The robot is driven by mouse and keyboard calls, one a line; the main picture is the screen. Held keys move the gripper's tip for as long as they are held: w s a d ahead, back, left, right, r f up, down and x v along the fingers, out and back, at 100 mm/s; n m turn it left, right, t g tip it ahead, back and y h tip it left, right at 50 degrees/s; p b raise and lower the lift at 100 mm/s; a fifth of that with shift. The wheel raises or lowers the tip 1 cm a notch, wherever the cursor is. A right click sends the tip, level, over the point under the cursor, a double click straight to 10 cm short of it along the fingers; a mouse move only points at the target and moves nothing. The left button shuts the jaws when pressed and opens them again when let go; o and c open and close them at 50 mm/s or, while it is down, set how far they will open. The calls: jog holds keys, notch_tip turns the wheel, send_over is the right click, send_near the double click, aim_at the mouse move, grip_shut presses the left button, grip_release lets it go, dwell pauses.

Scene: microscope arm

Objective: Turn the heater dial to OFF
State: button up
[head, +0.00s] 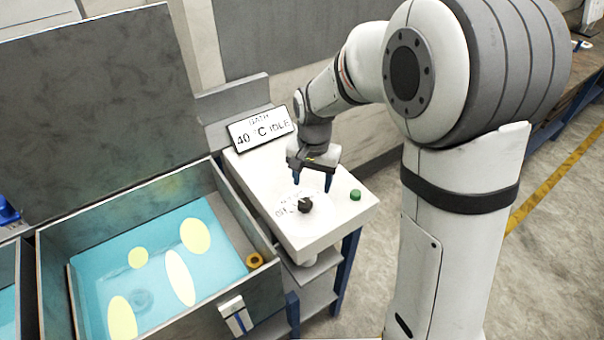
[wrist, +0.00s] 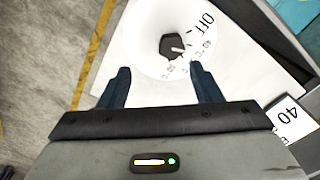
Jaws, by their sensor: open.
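The heater dial is a small dark knob (head: 304,205) on a white round plate on top of a white control box (head: 322,231). In the wrist view the dark knob (wrist: 174,46) sits beyond the fingertips, with a light pointer mark on its right side. The word OFF (wrist: 203,25) is printed up and to the right of the knob, with temperature marks below it. The pointer appears to face the temperature marks rather than OFF. My gripper (head: 312,184) is open above and near the dial; its two dark fingers (wrist: 160,72) are apart with nothing between them.
A green button (head: 355,195) is right of the dial. A sign (head: 261,128) reading 40 °C IDLE stands behind. An open bath (head: 150,262) with blue water, pale ovals and a raised lid (head: 95,105) lies left.

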aim_at(304, 203)
jog(key=shift+w+a+f, duration=0.25)
jog(key=shift+a, duration=0.15)
jog(key=shift+w+a+f, duration=0.2)
jog(key=shift+a, duration=0.2)
jog(key=shift+f, duration=0.4)
notch_tip(304, 203, down, 7)
jog(key=shift+p, duration=0.9)
jog(key=c, duration=0.9)
jog(key=shift+a, duration=0.3)
jog(key=shift+c, duration=0.5)
jog(key=shift+d, duration=0.25)
